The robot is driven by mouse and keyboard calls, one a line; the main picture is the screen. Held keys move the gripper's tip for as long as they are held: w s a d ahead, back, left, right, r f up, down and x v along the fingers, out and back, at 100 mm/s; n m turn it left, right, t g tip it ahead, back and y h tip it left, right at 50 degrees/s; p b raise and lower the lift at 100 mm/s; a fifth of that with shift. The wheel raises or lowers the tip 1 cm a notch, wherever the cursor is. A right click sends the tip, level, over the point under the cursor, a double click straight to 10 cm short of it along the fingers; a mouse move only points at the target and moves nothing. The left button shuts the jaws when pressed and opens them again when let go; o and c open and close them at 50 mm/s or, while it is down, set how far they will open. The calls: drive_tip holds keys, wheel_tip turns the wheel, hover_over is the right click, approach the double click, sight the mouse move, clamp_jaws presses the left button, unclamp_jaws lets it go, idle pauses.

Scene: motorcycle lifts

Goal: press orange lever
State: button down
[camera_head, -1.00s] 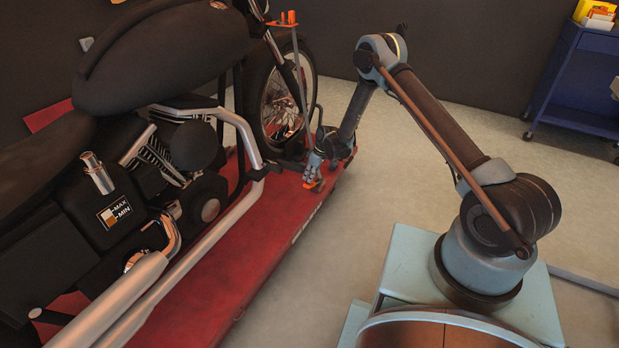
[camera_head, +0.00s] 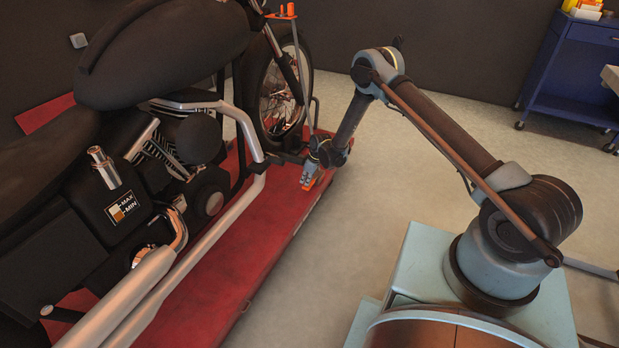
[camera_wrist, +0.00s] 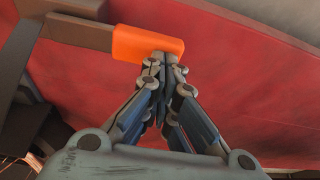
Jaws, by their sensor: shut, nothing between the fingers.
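The orange lever end (camera_wrist: 140,44) is a bright orange block on a dark bar in the wrist view, above the red lift platform. My gripper (camera_wrist: 164,58) is shut and empty. Its fingertips overlap the lower right part of the orange block in the picture; I cannot tell whether they touch it. In the head view my gripper (camera_head: 307,184) points down at the edge of the red platform, near the motorcycle's front wheel. A small patch of orange (camera_head: 313,183) shows there, with the rest hidden by my gripper.
The motorcycle (camera_head: 160,55) stands on the red lift platform (camera_head: 205,290) at the left, with chrome pipes (camera_head: 190,268) along its near side. A blue cart (camera_head: 572,75) stands at the back right.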

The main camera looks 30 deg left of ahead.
drive_tip(key=shift+s+f, duration=0.1)
drive_tip(key=shift+s, duration=0.1)
drive_tip(key=v, duration=1.2)
drive_tip(key=shift+w, duration=0.2)
idle(0.7)
drive_tip(key=w+r+g, duration=0.1)
drive_tip(key=w+r, duration=0.5)
drive_tip(key=shift+a+r, duration=0.25)
drive_tip(key=shift+r, duration=0.05)
drive_tip(key=shift+f, duration=0.1)
drive_tip(key=x, duration=0.8)
drive_tip(key=s+x, duration=0.1)
drive_tip(key=x, duration=0.3)
drive_tip(key=shift+s+d+f, duration=0.1)
drive_tip(key=shift+d+f, duration=0.1)
drive_tip(key=shift+d, duration=0.1)
drive_tip(key=shift+s+f, duration=0.25)
drive_tip(key=shift+f, duration=0.3)
